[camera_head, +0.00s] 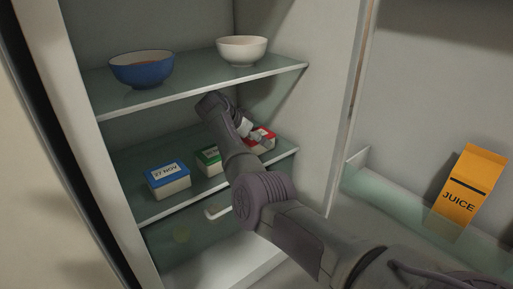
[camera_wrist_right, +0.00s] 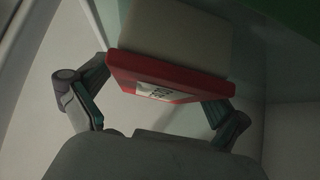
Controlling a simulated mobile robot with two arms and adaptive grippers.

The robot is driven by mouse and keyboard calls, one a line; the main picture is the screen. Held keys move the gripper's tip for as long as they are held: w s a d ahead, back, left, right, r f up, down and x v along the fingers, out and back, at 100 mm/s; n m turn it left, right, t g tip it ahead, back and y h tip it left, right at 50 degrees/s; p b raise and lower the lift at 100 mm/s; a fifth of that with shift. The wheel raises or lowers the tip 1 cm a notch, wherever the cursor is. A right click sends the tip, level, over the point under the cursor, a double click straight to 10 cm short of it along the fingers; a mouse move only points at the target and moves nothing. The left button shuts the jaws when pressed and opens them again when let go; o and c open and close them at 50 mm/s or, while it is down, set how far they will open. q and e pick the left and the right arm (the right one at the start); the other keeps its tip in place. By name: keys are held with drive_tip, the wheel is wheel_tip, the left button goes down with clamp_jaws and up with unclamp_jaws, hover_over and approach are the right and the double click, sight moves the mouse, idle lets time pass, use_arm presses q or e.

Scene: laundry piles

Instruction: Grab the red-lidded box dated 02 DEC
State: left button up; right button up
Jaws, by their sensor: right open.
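The red-lidded box (camera_head: 264,137) stands on the lower glass shelf (camera_head: 144,217), at the right end of a row of boxes. My right arm partly hides it, and its date is unreadable in the head view. In the right wrist view the red-lidded box (camera_wrist_right: 200,82) has a pale body and a white label too blurred to read surely. My right gripper (camera_wrist_right: 160,92) is open, with one finger on each side of the box's red lid. In the head view my right gripper (camera_head: 247,130) is at the box, its fingers partly hidden. My left gripper is out of view.
A blue-lidded box marked 27 NOV (camera_head: 168,182) and a green-lidded box (camera_head: 207,157), partly behind my arm, share the shelf. A blue bowl (camera_head: 142,71) and a white bowl (camera_head: 242,50) stand on the shelf above. An orange juice carton (camera_head: 468,190) stands in the door shelf.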

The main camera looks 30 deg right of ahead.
drive_tip(key=shift+r, duration=0.2)
drive_tip(key=c, duration=1.4)
